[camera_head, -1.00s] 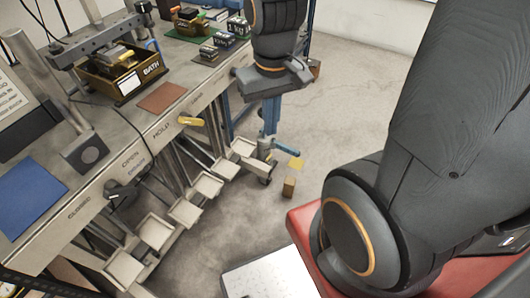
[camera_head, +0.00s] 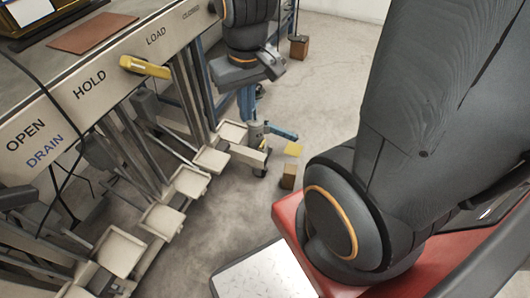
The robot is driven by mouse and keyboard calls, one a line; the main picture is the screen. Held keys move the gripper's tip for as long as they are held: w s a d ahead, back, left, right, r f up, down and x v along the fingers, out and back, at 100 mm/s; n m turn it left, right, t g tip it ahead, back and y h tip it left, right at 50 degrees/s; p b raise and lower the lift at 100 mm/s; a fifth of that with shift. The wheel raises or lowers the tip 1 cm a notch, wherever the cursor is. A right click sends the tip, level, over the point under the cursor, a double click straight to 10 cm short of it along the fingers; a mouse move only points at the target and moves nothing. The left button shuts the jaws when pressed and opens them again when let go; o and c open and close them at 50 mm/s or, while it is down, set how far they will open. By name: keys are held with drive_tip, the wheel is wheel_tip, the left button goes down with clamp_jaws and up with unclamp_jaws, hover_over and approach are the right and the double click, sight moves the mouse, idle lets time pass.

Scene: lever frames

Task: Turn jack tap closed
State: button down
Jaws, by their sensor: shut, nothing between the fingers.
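A dark handle (camera_head: 18,197) sticks out below the bench front at the left edge, under the OPEN and DRAIN labels. It is partly cut off, and I cannot tell surely whether it is the jack tap or how it is turned. A yellow lever (camera_head: 145,67) lies almost level on the bench front, between HOLD and LOAD. My gripper (camera_head: 250,72) hangs at the upper middle, shut and empty, to the right of the yellow lever and apart from it. Its fingertips are hard to make out.
Several pale pedals (camera_head: 161,221) stand out below the bench front (camera_head: 100,88). A blue jack-like device (camera_head: 258,140) and a small brown block (camera_head: 288,177) are on the floor. A brown mat (camera_head: 92,33) lies on the bench. Open floor lies beyond my gripper.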

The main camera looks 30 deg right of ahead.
drive_tip(key=w+f+m+b, duration=0.1)
drive_tip(key=w+f+b, duration=0.2)
drive_tip(key=f+b, duration=0.35)
drive_tip(key=w+f+b, duration=0.3)
drive_tip(key=f+b, duration=0.3)
drive_tip(key=f, duration=0.2)
drive_tip(key=m+t+y+b, duration=0.25)
drive_tip(key=m+b, duration=0.55)
drive_tip(key=m, duration=1.9)
approach(262, 145)
drive_tip(key=s+d+r, duration=0.2)
drive_tip(key=s+d, duration=0.2)
drive_tip(key=s, duration=0.1)
drive_tip(key=shift+g, duration=0.25)
drive_tip(key=w+a+f+b, duration=0.1)
drive_tip(key=w+f+b, duration=0.1)
drive_tip(key=f, duration=0.1)
drive_tip(key=w+a+f+b, duration=0.2)
drive_tip(key=f+b, duration=0.1)
drive_tip(key=w+a+f+b, duration=0.1)
drive_tip(key=w+f+b, duration=0.1)
drive_tip(key=f+b, duration=0.1)
drive_tip(key=shift+a+f, duration=0.3)
